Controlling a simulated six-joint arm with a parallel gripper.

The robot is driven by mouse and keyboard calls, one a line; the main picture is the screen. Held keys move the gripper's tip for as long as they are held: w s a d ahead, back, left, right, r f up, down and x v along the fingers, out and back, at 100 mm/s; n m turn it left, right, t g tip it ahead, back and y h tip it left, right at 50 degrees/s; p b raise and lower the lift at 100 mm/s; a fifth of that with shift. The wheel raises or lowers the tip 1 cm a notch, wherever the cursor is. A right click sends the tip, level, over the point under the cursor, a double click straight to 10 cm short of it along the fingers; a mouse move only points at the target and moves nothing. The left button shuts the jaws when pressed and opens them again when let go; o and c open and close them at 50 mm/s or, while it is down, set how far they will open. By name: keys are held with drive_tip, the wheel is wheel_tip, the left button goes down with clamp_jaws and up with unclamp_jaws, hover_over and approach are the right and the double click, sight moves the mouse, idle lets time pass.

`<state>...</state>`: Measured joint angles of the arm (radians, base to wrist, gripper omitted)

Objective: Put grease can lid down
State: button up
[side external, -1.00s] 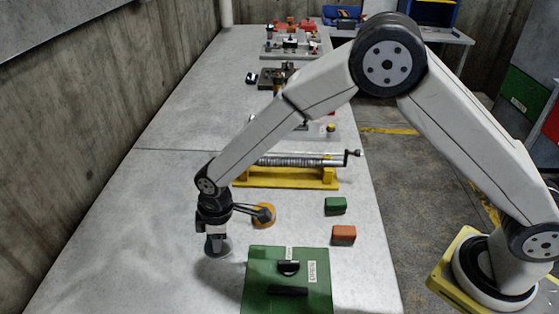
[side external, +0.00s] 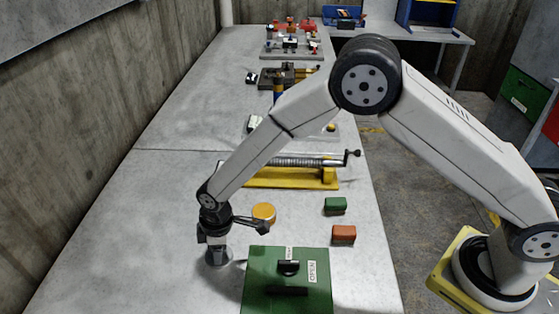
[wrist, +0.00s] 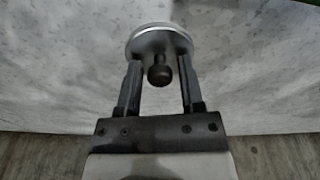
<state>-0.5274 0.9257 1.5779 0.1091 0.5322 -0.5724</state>
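The grease can lid (wrist: 158,42) is a round grey disc with a pale rim and a dark knob, seen close up in the wrist view. In the side view the lid (side external: 219,257) is just below my gripper (side external: 215,241), low over the table or on it; I cannot tell which. In the wrist view the two fingertips of my gripper (wrist: 160,62) meet the lid at opposite sides, with the knob between them and gaps beside it. An orange-topped round can (side external: 263,212) stands behind and to the right of my gripper.
A green box (side external: 257,268) with a black handle is close on the right. A green block (side external: 335,206) and an orange block (side external: 344,234) lie farther right. A yellow-based screw device (side external: 300,178) stands behind. The table (side external: 120,240) is clear to the left.

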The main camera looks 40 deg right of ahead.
sight(226, 254)
drive_tip(key=shift+o, duration=0.5)
drive_tip(key=shift+r, duration=0.1)
wheel_tip(226, 254, up, 12)
drive_tip(key=d, duration=0.1)
drive_tip(key=shift+s+d, duration=0.15)
drive_tip(key=shift+s, duration=0.25)
idle(0.6)
drive_tip(key=s+d+m, duration=0.4)
drive_tip(key=s+d, duration=0.1)
drive_tip(key=d, duration=0.3)
drive_tip(key=s+d+r+m+t, duration=0.1)
drive_tip(key=s+d+m, duration=0.2)
drive_tip(key=d, duration=0.6)
drive_tip(key=s+d+m+h, duration=0.1)
drive_tip(key=s+d+m, duration=0.3)
drive_tip(key=s+d, duration=0.3)
drive_tip(key=shift+s+d+r+m+t, duration=0.15)
drive_tip(key=shift+d+r+m+t, duration=0.2)
drive_tip(key=shift+d, duration=0.45)
